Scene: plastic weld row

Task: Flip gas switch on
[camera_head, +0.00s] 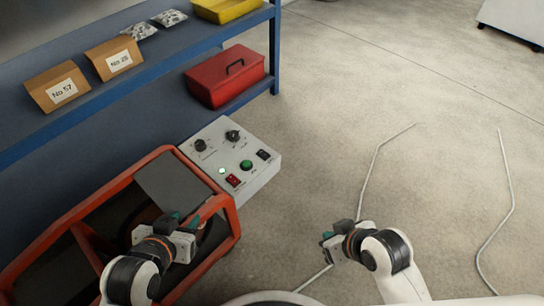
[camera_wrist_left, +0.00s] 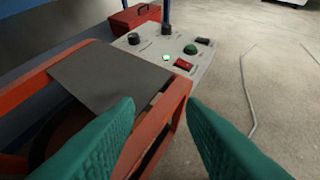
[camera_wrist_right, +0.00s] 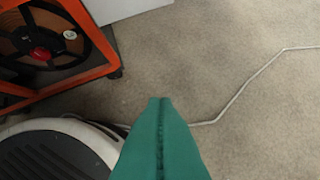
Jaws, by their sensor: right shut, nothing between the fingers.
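A pale control panel (camera_head: 222,152) tops the end of the orange-framed machine. It carries a red rocker switch (camera_head: 233,181), a black rocker switch (camera_head: 264,155), a green button (camera_head: 246,165), two black knobs and a small lit lamp (camera_head: 222,171). The labels are too small to read, so I cannot tell which is the gas switch. The left wrist view shows the red switch (camera_wrist_left: 184,64) and the black switch (camera_wrist_left: 203,41). My left gripper (camera_head: 182,219) is open and empty over the orange frame, short of the panel. My right gripper (camera_head: 328,238) is shut and empty above the floor, right of the machine.
The orange frame (camera_head: 217,205) stands between my left gripper and the panel. A blue shelf (camera_head: 140,85) with boxes, bags and a red toolbox (camera_head: 222,80) stands behind. Pale cables (camera_head: 365,180) lie on the floor. The floor right of the panel is mostly clear.

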